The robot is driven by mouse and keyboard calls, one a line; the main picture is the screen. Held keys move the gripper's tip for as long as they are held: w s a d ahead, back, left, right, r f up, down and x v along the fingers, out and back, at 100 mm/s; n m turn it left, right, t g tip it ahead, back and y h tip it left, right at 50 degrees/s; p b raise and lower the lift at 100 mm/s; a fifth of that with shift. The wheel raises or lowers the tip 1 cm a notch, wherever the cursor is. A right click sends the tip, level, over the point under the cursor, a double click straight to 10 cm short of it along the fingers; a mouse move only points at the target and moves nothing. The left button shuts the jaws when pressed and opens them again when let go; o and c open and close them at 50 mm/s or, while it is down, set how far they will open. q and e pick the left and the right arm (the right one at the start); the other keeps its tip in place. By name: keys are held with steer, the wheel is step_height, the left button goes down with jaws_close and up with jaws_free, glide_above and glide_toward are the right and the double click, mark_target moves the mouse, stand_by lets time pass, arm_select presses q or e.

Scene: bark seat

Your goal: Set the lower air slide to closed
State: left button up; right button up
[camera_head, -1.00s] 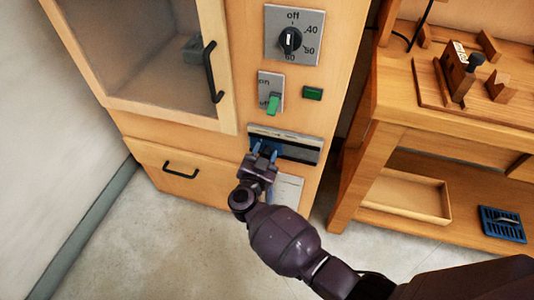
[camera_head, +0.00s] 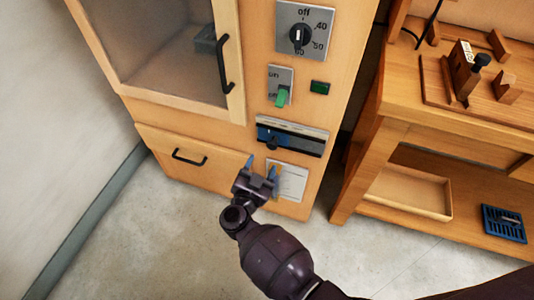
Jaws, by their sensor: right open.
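The lower air slide (camera_head: 306,143) is a dark horizontal slot in a silver plate on the front of the wooden cabinet. Its small dark knob (camera_head: 271,143) sits near the left end of the slot, with a blue strip around it. The lettering on the plate is too small to read. My right gripper (camera_head: 262,167) is open and empty, just below the slide and apart from the knob. My left gripper is not in view.
Above the slide are a dial (camera_head: 300,37), a green-tipped on/off switch (camera_head: 281,96) and a green button (camera_head: 320,88). A glazed door with a black handle (camera_head: 222,64) and a drawer (camera_head: 188,157) are left. A wooden bench (camera_head: 400,104) stands close right.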

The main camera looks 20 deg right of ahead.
steer(key=shift+v, duration=1.2)
